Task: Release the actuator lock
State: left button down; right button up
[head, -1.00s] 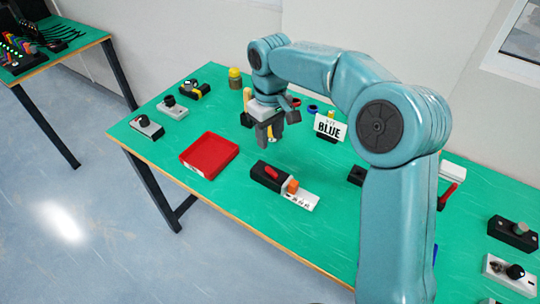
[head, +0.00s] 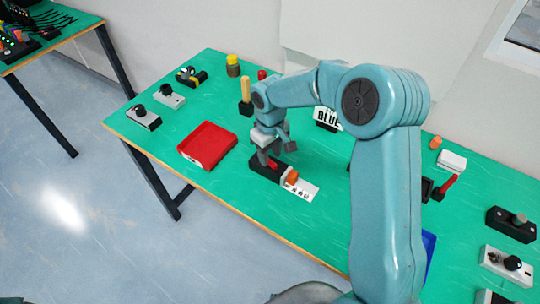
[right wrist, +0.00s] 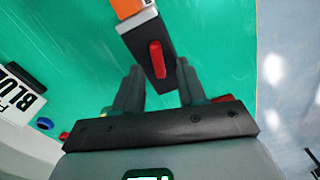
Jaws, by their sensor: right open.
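The actuator is a black block (head: 262,171) with a red lever (head: 273,164) on top, beside an orange part (head: 292,176) and a white marked plate (head: 303,188). In the right wrist view the red lever (right wrist: 156,58) lies lengthwise on the black block, with the orange part (right wrist: 126,8) at the top edge. My right gripper (head: 267,158) is open just above the block. Its fingers (right wrist: 158,78) appear on either side of the lever's near end; I cannot tell whether they touch it. My left gripper is not in view.
A red tray (head: 207,146) lies to the left. Behind stand a wooden-handled tool (head: 245,90), a yellow jar (head: 233,66) and a BLUE sign (head: 327,117). Several switch boxes sit at the table's left and right ends. Green tabletop is free in front of the block.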

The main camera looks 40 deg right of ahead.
aim_at(271, 161)
notch_tip(271, 161, down, 2)
jog(key=shift+s, duration=0.1)
jog(key=shift+d+f, duration=0.2)
jog(key=shift+f, duration=0.2)
jog(key=shift+a, duration=0.2)
jog(key=shift+d+r, duration=0.1)
grip_shut()
jog(key=shift+n, duration=0.5)
grip_release()
jog(key=shift+w, duration=0.2)
notch_tip(271, 161, up, 16)
jog(key=b, duration=0.1)
jog(key=shift+r, duration=0.15)
